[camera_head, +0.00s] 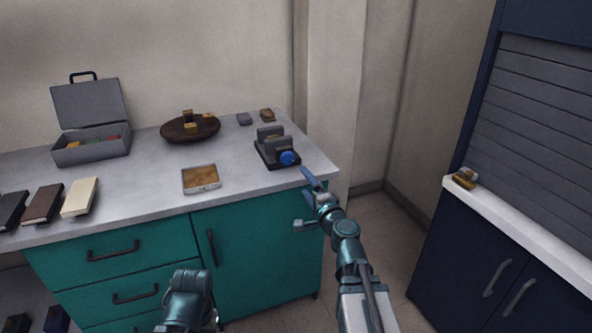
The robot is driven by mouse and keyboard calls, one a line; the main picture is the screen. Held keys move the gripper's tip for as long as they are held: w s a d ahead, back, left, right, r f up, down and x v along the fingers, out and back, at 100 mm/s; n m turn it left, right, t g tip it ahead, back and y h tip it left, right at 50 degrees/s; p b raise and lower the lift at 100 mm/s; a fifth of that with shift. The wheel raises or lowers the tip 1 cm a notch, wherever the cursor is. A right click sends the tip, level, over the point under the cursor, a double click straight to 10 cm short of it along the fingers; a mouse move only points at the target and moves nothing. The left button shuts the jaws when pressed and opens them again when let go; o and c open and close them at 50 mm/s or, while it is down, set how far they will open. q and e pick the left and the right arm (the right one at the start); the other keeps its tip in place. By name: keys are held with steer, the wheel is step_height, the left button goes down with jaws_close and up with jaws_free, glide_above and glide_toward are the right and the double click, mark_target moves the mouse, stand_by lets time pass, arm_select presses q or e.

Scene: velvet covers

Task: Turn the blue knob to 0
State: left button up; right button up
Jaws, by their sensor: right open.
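The blue knob (288,158) sits on the front of a small dark grey device (271,146) near the right end of the grey countertop (240,165). Its pointer and any markings are too small to read. My right gripper (306,199) is open and empty, off the counter's front right corner, to the right of and below the knob in the picture, apart from it. My left arm shows at the bottom centre; its gripper fingers cannot be made out.
An open grey case (92,146), a dark round tray (173,131), a shallow tray with a brown inside (201,178) and several books stand on the counter. A dark blue cabinet (470,250) with a white ledge is at the right. Floor shows between them.

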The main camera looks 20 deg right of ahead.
mark_target(288, 159)
steer(key=m, duration=1.8)
steer(key=shift+s+r, duration=0.1)
steer(key=shift+s, duration=0.05)
steer(key=w, duration=1.4)
steer(key=shift+a, duration=0.15)
steer(key=shift+s, duration=0.1)
steer(key=c, duration=1.4)
